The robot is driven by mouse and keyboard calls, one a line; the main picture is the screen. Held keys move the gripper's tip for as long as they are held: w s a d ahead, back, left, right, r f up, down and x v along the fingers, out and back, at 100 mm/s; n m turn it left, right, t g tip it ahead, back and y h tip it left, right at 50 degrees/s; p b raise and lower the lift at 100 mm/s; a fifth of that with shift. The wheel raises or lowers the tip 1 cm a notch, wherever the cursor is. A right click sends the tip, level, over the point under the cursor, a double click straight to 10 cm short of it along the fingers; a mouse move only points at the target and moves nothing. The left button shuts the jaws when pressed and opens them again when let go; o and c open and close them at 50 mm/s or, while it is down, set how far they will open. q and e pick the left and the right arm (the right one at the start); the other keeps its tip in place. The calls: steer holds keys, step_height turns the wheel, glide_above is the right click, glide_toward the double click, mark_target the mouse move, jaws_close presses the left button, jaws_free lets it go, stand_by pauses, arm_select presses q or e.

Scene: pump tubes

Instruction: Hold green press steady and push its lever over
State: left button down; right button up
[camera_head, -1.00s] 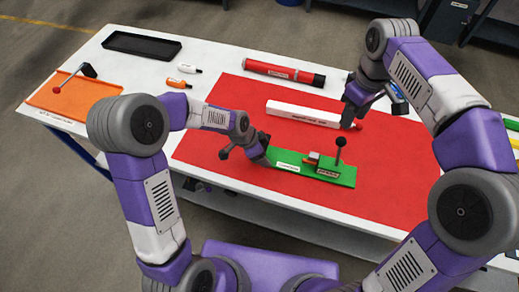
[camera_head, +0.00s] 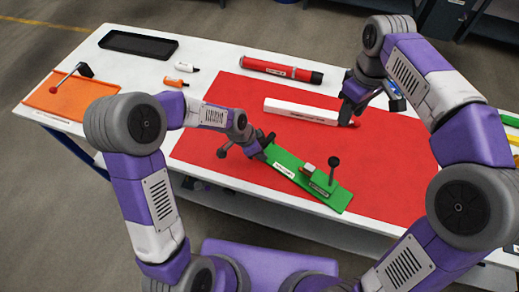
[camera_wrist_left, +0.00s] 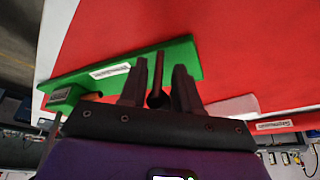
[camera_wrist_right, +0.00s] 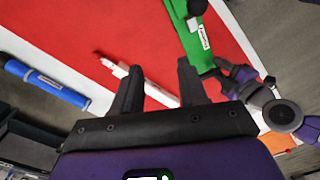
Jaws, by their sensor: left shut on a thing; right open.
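The green press (camera_head: 287,170) is a long green board with a small block and an upright black ball-topped lever (camera_head: 333,174) near its right end. It lies at an angle across the red mat, its right end nearer to me. My left gripper (camera_head: 265,143) is shut at its far left end; in the left wrist view a dark rod with a round end stands between the fingers (camera_wrist_left: 158,88). My right gripper (camera_head: 347,116) is open above the right end of a white tube, apart from the press; its fingers (camera_wrist_right: 155,88) are spread in the right wrist view.
The red mat (camera_head: 215,140) covers much of the white table. A white tube (camera_head: 298,111) and a red tube (camera_head: 280,68) lie behind the press. An orange board (camera_head: 50,98), a black tray (camera_head: 138,44) and two small markers lie at left. A blue tube (camera_wrist_right: 45,84) shows by my right gripper.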

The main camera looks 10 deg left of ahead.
steer(key=c, duration=0.7)
steer(key=shift+a, duration=0.2)
jaws_close()
steer(key=a+f+n+g+h, duration=0.1)
steer(key=a+n+g+h, duration=0.2)
steer(key=a+n, duration=0.7)
steer(key=shift+a+f+n+h, duration=0.4)
steer(key=shift+n+h, duration=0.1)
steer(key=shift+n, duration=2.9)
